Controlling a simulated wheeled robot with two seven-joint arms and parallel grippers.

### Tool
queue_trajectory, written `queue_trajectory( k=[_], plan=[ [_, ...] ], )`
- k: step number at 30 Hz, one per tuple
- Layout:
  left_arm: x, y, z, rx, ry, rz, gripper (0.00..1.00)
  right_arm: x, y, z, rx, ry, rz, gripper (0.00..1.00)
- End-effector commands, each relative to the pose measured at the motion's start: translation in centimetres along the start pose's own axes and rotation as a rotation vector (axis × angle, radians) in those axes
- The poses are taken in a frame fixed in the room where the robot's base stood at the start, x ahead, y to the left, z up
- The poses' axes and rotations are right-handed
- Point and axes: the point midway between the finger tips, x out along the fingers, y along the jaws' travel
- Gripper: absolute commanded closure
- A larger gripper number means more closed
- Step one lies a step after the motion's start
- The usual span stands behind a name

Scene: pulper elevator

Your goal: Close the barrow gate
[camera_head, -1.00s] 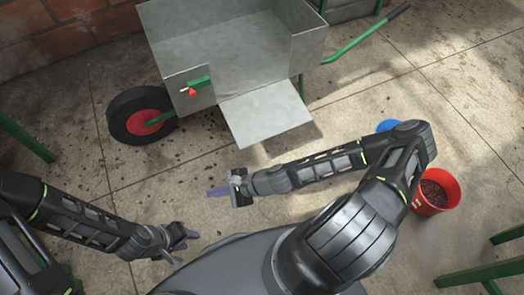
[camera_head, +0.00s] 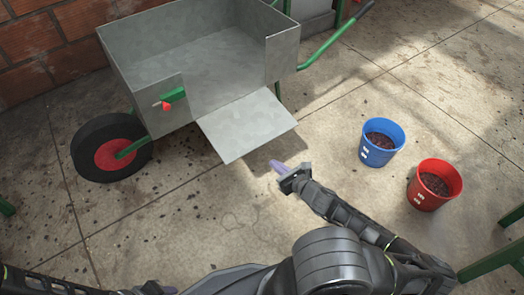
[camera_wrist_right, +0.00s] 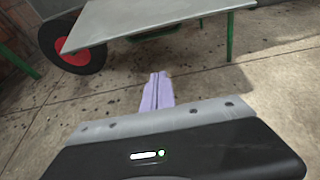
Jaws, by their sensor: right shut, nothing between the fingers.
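The grey metal barrow (camera_head: 190,50) stands at the upper left with its wheel to the left. Its gate (camera_head: 247,124) is folded down and sticks out from the open front as a flat, slightly sloping panel. A green latch with a red knob (camera_head: 167,106) is on the front panel left of the opening. My right gripper (camera_head: 278,166) is shut and empty, just off the gate's near right side, apart from it. In the right wrist view the gate (camera_wrist_right: 140,20) lies ahead of and above the shut lilac fingers (camera_wrist_right: 157,92). My left gripper (camera_head: 155,289) barely shows at the bottom edge.
A blue bucket (camera_head: 381,143) and a red bucket (camera_head: 435,185), both with dark red contents, stand on the floor to the right of my right gripper. Green legs (camera_head: 495,262) stand at the lower right.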

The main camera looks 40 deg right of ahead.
Motion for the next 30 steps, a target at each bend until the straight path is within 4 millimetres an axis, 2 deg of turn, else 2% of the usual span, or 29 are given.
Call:
queue_trajectory(
  k=[8, 21, 24, 30],
  plan=[
    [1.0, -0.3, -0.1, -0.001, 0.004, 0.000, 0.64, 2.1, 0.1, -0.2, -0.003, -0.001, 0.002, 1.00],
    [4.7, -1.4, -0.4, -0.002, 0.022, -0.001, 0.64, 10.6, 0.2, -0.4, -0.003, 0.000, 0.004, 1.00],
    [4.5, -1.4, -0.5, -0.002, 0.023, 0.000, 0.64, 9.4, 0.0, 1.8, -0.008, 0.000, 0.002, 1.00],
    [4.7, -1.4, -0.5, -0.002, 0.025, 0.000, 0.64, 8.8, 0.0, 3.5, -0.004, 0.001, 0.001, 1.00]
  ],
)
